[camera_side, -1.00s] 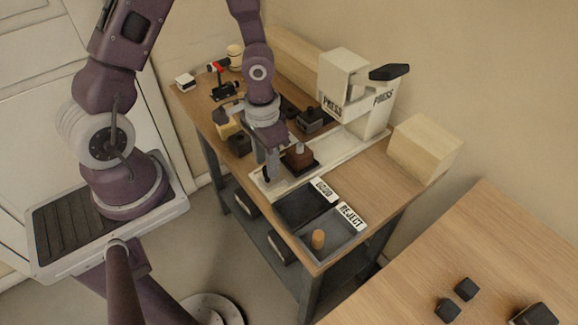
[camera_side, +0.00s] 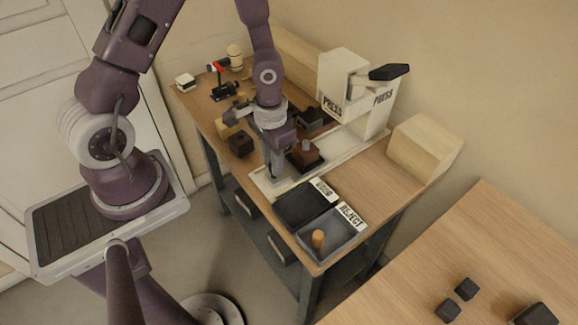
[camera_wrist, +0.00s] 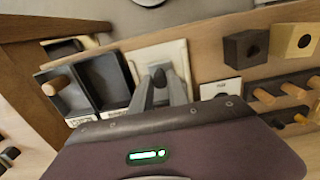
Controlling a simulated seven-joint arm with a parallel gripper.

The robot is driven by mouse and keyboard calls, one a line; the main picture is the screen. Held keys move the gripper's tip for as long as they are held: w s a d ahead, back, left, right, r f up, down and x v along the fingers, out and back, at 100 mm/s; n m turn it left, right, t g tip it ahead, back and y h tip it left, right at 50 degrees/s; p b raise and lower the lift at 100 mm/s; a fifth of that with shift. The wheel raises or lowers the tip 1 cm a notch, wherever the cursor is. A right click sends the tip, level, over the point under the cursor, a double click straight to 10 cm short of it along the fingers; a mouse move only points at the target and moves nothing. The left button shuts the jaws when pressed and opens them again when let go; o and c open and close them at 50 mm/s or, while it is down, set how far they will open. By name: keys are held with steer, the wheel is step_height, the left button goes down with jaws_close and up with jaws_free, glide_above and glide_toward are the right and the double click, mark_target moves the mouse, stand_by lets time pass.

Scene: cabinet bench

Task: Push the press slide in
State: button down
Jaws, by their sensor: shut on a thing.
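The press slide (camera_side: 307,157) is a dark carrier with a brown block and a small knob on top, on a pale track (camera_side: 340,150). The track runs up to the white press (camera_side: 342,85) with its black lever (camera_side: 389,72). My gripper (camera_side: 277,178) points down at the track's near end, just in front of the slide. The rest of the slide is hidden there by my gripper body.
Dark blocks (camera_side: 241,145) lie left of the track. A wooden box (camera_side: 424,148) stands right of the press.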

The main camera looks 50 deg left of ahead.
mark_target(303, 143)
steer(key=shift+w, duration=0.9)
steer(key=shift+w+t, duration=0.6)
steer(key=shift+w, duration=1.2)
steer(key=shift+w+t, duration=1.1)
steer(key=shift+w, duration=0.65)
